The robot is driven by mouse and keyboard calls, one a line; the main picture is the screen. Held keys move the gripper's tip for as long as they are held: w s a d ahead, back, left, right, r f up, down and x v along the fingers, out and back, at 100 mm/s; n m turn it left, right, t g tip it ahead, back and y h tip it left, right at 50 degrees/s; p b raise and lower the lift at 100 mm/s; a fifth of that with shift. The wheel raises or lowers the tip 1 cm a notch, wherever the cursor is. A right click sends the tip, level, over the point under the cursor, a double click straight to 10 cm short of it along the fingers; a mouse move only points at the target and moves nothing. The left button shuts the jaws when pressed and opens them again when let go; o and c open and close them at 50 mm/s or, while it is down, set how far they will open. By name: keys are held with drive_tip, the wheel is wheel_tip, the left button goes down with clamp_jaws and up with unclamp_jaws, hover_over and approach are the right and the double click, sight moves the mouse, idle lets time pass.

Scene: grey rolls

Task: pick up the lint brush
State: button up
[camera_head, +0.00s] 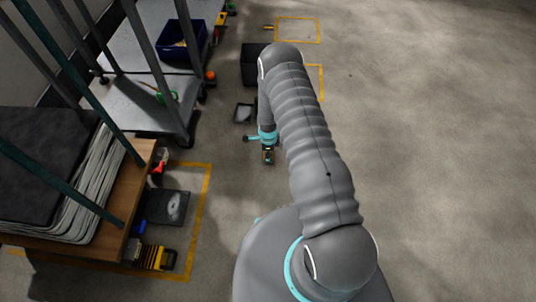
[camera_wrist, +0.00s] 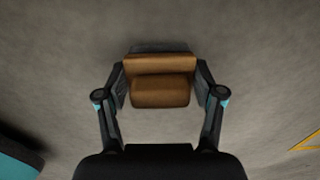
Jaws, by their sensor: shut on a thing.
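The lint brush (camera_wrist: 160,88) is a brown, wood-coloured block with a dark strip along its far edge. It sits between the two fingers of my gripper (camera_wrist: 160,84) in the wrist view, with a pad touching each side. My gripper is shut on it. In the head view my gripper (camera_head: 268,152) points down beyond my base, and only a small dark and tan bit of the brush shows under it. I cannot tell whether the brush is clear of the floor.
A dark bin (camera_head: 254,68) and a small dark tray (camera_head: 243,113) stand on the floor beyond my gripper. A metal shelf with a blue crate (camera_head: 182,40) and a wooden bench (camera_head: 139,185) line the left. The floor on the right is open.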

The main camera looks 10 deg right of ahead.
wheel_tip(320, 180, up, 4)
drive_tip(key=shift+w+r, duration=0.1)
drive_tip(key=shift+r, duration=0.1)
drive_tip(key=s+d+r, duration=0.4)
drive_tip(key=d+r, duration=0.2)
drive_tip(key=d, duration=0.5)
drive_tip(key=shift+s+r, duration=0.2)
drive_tip(key=shift+r, duration=0.05)
